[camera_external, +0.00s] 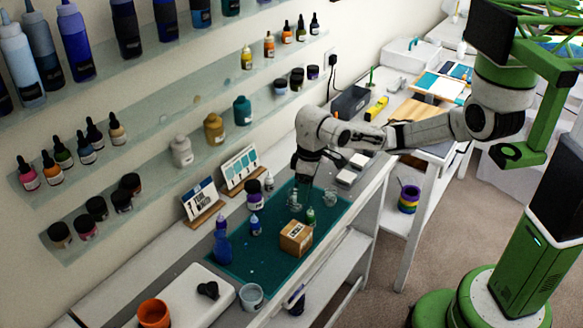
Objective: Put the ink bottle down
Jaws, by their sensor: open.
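My gripper (304,182) points down over the green cutting mat (268,262) on the bench. Its jaws are open. A small green dropper bottle (311,216), which looks like the ink bottle, stands upright on the mat just below the gripper. The fingertips are dark and small, so I cannot tell whether they still surround its top. A small blue dropper bottle (255,226) stands apart to the left on the mat.
A cardboard box (296,238) stands close in front of the green bottle. Clear cups (294,201) stand beside it. A larger blue bottle (222,243) is at the mat's left. Wall shelves with several bottles (213,130) line the back.

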